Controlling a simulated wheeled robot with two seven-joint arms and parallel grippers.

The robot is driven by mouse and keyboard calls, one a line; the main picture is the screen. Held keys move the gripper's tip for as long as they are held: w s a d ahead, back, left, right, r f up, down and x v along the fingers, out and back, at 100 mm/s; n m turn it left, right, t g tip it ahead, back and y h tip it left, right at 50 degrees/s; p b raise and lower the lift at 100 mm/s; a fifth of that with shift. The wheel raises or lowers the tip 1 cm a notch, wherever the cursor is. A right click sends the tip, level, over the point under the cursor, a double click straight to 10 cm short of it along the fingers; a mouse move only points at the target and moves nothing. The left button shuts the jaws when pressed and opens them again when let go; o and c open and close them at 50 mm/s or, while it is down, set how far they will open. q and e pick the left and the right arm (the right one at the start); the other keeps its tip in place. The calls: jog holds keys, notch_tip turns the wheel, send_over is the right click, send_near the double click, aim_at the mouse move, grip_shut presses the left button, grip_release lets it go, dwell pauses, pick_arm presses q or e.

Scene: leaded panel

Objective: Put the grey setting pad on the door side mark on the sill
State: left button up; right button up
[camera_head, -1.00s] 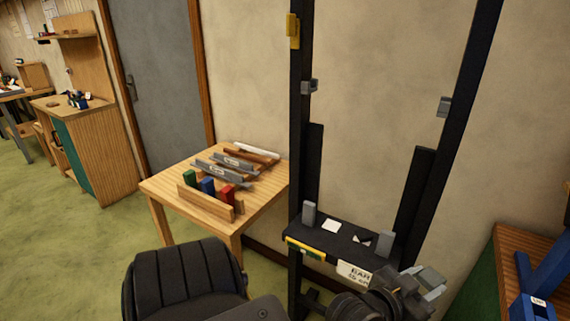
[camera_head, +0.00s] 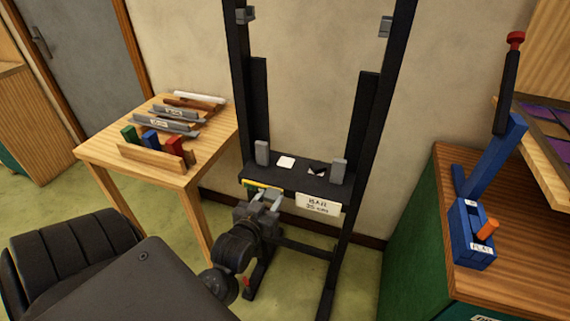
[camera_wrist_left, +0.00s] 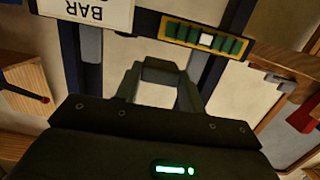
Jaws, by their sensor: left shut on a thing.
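The dark sill (camera_head: 300,181) spans the black stand. A bare white square mark (camera_head: 286,162) lies on its left, door side. A second white mark (camera_head: 314,167) lies further right, partly covered by something dark. My left gripper (camera_head: 271,201) is in front of and below the sill's left part. In the left wrist view its fingers (camera_wrist_left: 158,86) are shut on a small grey piece (camera_wrist_left: 160,68), which seems to be the setting pad. The pad is hard to make out in the head view. My right gripper is not in view.
Grey blocks stand at the sill's left (camera_head: 262,152) and right (camera_head: 338,171) ends. A green and yellow strip (camera_head: 262,185) and a white label (camera_head: 318,204) are on its front. A wooden table (camera_head: 150,172) with tools stands left, a bench with a blue tool (camera_head: 472,235) right.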

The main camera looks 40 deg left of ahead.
pick_arm(q)
jog(key=a, duration=0.2)
jog(key=p, duration=0.2)
send_near(284, 166)
jog(key=w, duration=0.1)
jog(key=w+a, duration=0.1)
jog(key=w, duration=0.1)
jog(key=w+r, duration=0.1)
jog(key=w, duration=0.1)
jog(key=shift+a, duration=0.25)
jog(key=shift+w+a, duration=0.15)
jog(key=shift+w, duration=0.25)
jog(key=w, duration=0.1)
jog(key=w+a, duration=0.1)
jog(key=w, duration=0.1)
jog(key=shift+w+a+y, duration=0.1)
jog(key=shift+w+y, duration=0.15)
jog(key=shift+y, duration=0.05)
jog(key=shift+f+p, duration=0.3)
jog(key=shift+p, duration=0.15)
jog(key=shift+f, duration=0.15)
